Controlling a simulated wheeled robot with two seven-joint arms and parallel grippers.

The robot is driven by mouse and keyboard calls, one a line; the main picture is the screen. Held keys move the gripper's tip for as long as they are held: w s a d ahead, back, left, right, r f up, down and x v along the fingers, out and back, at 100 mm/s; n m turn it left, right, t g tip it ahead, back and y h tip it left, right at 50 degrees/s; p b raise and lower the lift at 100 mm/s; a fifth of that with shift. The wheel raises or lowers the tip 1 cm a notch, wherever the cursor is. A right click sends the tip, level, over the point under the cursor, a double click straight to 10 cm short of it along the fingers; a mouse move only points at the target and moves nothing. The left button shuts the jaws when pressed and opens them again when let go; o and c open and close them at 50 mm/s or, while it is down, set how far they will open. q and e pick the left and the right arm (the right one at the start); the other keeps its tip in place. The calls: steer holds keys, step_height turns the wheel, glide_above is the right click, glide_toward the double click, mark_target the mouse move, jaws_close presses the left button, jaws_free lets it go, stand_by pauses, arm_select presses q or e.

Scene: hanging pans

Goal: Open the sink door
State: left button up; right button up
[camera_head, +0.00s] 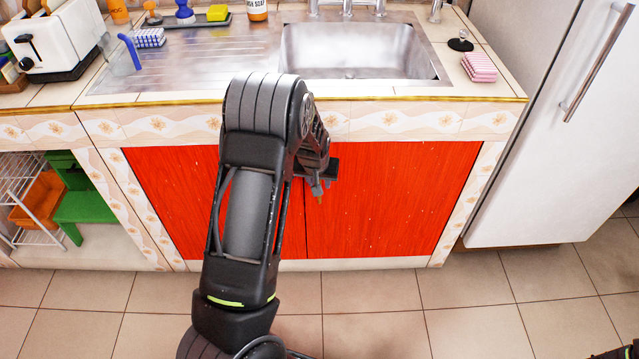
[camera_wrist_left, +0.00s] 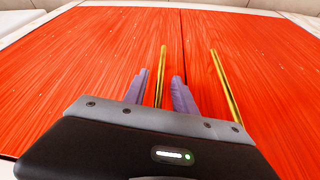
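The red sink cabinet has a left door (camera_head: 172,195) and a right door (camera_head: 400,195), both flush and closed, with a thin seam between them in the left wrist view. Two vertical gold bar handles flank that seam, the left handle (camera_wrist_left: 163,60) and the right handle (camera_wrist_left: 222,75). My left gripper (camera_wrist_left: 160,88) is at the left handle. Its two fingers are apart, one on each side of the bar, with gaps showing. In the head view my left gripper (camera_head: 317,188) is partly hidden by my arm.
Above the doors is the counter with a steel sink (camera_head: 355,52). A white fridge (camera_head: 550,130) stands at the right. An open shelf with a green stool (camera_head: 85,205) is at the left. The tiled floor (camera_head: 375,300) before the doors is clear apart from my arm.

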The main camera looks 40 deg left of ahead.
arm_select(q)
steer(key=shift+w+a+f, duration=0.1)
steer(key=shift+w+f, duration=0.15)
steer(key=shift+f, duration=0.35)
jaws_close()
stand_by(1.1)
